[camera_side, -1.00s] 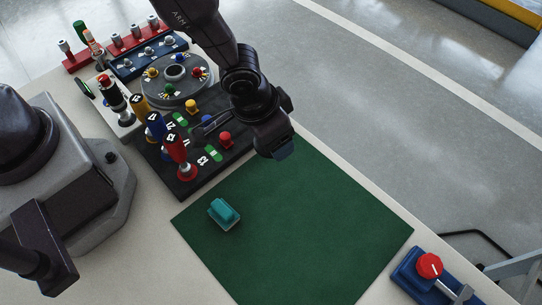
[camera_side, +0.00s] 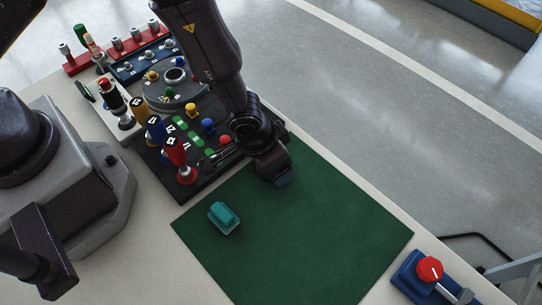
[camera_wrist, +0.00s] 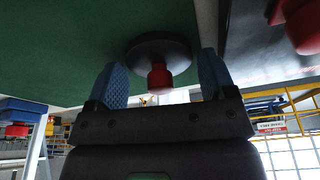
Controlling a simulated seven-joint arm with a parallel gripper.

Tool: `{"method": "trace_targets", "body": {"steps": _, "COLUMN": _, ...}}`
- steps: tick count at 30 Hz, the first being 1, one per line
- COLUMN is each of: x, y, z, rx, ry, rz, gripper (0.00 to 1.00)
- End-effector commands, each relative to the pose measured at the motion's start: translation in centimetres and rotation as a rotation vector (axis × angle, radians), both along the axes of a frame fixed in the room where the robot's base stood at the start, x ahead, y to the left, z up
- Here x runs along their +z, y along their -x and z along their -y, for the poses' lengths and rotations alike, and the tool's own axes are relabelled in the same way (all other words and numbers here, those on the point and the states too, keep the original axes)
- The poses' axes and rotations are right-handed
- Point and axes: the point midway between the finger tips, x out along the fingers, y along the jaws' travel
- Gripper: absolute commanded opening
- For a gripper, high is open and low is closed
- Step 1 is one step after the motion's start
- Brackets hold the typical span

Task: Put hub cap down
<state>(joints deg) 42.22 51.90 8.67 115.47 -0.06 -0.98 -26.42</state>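In the wrist view, a dark round disc with a red knob, which looks like the hub cap (camera_wrist: 158,48), sits against the green mat (camera_wrist: 60,50). My gripper (camera_wrist: 163,80) has its two blue finger pads spread on either side of the red knob, with a visible gap on both sides. The disc appears to rest on the mat, though contact is hard to confirm. In the side view, my gripper (camera_side: 283,178) is low over the upper edge of the green mat (camera_side: 300,240). The hub cap is hidden there behind the gripper.
A teal block (camera_side: 224,215) sits on the mat's left part. A black panel (camera_side: 188,187) with colored handles and knobs adjoins its upper left. A grey round hub (camera_side: 160,97) stands behind. A blue fixture with a red knob (camera_side: 429,267) is lower right. The mat's middle is clear.

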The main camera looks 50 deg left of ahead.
Motion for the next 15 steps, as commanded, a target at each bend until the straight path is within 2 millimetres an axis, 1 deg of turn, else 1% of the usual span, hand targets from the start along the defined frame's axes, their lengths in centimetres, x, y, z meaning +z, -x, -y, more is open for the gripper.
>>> {"method": "trace_targets", "body": {"steps": 9, "x": 0.3, "y": 0.0, "z": 0.0, "rx": 0.000, "ry": 0.001, "rz": 0.001, "gripper": 0.77}}
{"method": "trace_targets", "body": {"steps": 11, "x": 0.8, "y": 0.1, "z": 0.0, "rx": 0.000, "ry": 0.001, "rz": 0.002, "gripper": 0.77}}
{"method": "trace_targets", "body": {"steps": 15, "x": 2.8, "y": 0.6, "z": 0.0, "rx": -0.001, "ry": 0.003, "rz": 0.004, "gripper": 0.77}}
